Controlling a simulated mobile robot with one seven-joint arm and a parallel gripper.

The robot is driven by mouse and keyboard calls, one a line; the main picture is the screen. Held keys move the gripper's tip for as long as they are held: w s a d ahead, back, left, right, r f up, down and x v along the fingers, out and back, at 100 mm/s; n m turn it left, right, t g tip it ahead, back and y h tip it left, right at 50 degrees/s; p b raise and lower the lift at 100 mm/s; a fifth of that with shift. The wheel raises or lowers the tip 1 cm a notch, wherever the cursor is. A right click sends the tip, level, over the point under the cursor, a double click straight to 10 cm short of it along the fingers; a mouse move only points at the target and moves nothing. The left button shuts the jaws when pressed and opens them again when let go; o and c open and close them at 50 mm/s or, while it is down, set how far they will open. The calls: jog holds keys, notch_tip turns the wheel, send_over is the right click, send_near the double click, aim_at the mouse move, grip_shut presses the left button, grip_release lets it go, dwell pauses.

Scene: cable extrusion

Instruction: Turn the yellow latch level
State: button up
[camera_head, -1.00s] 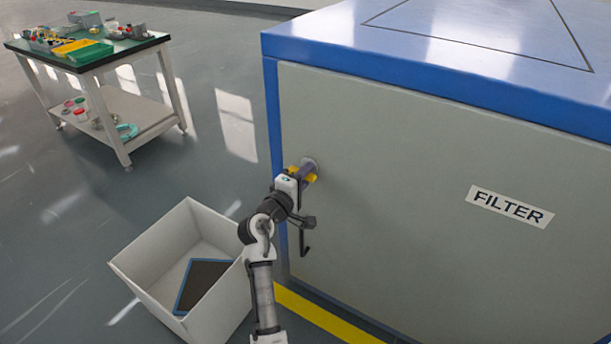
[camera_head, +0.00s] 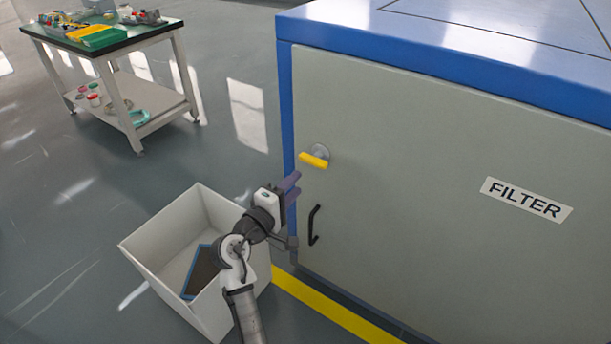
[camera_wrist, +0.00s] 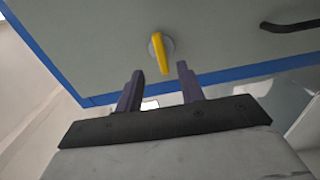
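The yellow latch (camera_head: 314,159) sits on a round grey mount near the left edge of the grey cabinet door (camera_head: 400,170). In the head view it lies close to level, with its right end slightly lower. In the wrist view the latch (camera_wrist: 160,53) shows ahead, beyond the fingertips. My gripper (camera_head: 294,183) is below and left of the latch, apart from it. In the wrist view the two purple fingers of my gripper (camera_wrist: 160,72) are spread with nothing between them.
A black door handle (camera_head: 314,225) is below the latch. A white bin (camera_head: 160,240) with a blue-edged dark panel (camera_head: 203,270) stands on the floor at left. A green-topped workbench (camera_head: 140,32) stands further back. A yellow floor line (camera_head: 335,312) runs along the cabinet.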

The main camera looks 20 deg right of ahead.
jog(key=shift+v, duration=1.45)
